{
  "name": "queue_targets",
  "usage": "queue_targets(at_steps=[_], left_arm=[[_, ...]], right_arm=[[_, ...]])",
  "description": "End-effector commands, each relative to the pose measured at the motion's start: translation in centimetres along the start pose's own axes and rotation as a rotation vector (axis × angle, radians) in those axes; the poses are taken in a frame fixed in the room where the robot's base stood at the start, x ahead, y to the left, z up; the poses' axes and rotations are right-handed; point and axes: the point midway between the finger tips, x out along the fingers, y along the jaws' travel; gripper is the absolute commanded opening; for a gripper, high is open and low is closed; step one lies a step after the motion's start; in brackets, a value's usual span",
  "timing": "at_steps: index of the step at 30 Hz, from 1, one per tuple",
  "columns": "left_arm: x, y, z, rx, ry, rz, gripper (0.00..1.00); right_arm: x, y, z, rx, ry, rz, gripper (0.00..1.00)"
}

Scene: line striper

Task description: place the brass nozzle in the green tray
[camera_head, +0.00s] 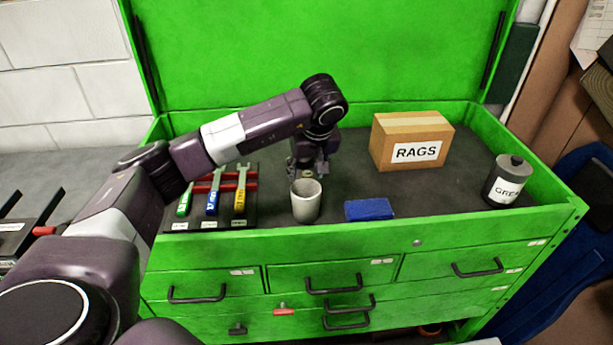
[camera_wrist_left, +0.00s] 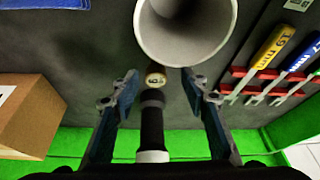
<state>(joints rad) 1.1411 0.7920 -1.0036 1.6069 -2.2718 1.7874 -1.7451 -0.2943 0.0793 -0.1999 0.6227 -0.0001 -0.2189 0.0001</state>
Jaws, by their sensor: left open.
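The small brass-coloured disc of the nozzle (camera_wrist_left: 155,80), with a dark mark on it, shows in the left wrist view beside a pale cup. A black cylinder (camera_wrist_left: 152,128) with a pale end lies in line with it; I cannot tell whether they are one piece. My left gripper (camera_wrist_left: 160,84) is open, one finger on each side, with a gap to both. In the head view the left gripper (camera_head: 308,170) is low behind the cup, which hides part of it. No separate green tray stands out; the open green chest top (camera_head: 340,235) has green walls and a dark mat.
The pale cup (camera_head: 306,203) stands right in front of the gripper. A blue block (camera_head: 369,209) lies to its right, the wrench rack (camera_head: 212,226) to its left. A RAGS box (camera_head: 411,141) and grey canister (camera_head: 507,180) stand farther right, with bare mat between them.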

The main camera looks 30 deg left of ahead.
Motion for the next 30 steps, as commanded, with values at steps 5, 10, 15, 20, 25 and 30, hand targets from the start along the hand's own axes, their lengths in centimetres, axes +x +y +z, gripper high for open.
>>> queue_targets(at_steps=[5, 10, 15, 20, 25, 30], left_arm=[[2.3, 0.2, 0.0, 0.001, -0.003, -0.001, 0.41], [2.9, 0.2, -0.1, 0.001, -0.001, 0.001, 0.41], [2.9, 0.2, 0.0, 0.0, -0.001, 0.001, 0.37], [2.9, 0.2, 0.0, 0.0, -0.001, 0.001, 0.19], [2.9, 0.2, -0.1, 0.0, -0.001, 0.001, 0.01], [2.8, 0.2, -0.1, 0.0, 0.0, 0.002, 0.0]], right_arm=[[-1.2, -0.3, 1.8, 0.0, -0.026, -0.004, 0.32], [-1.2, -0.2, 1.2, 0.0, -0.019, -0.002, 0.32], [-1.1, -0.1, 0.5, 0.0, -0.009, -0.001, 0.32], [-1.1, -0.1, 0.5, 0.0, -0.008, -0.001, 0.32], [-1.1, -0.1, 0.4, 0.0, -0.007, -0.001, 0.32], [-1.1, -0.1, 0.4, 0.0, -0.007, -0.001, 0.32]])
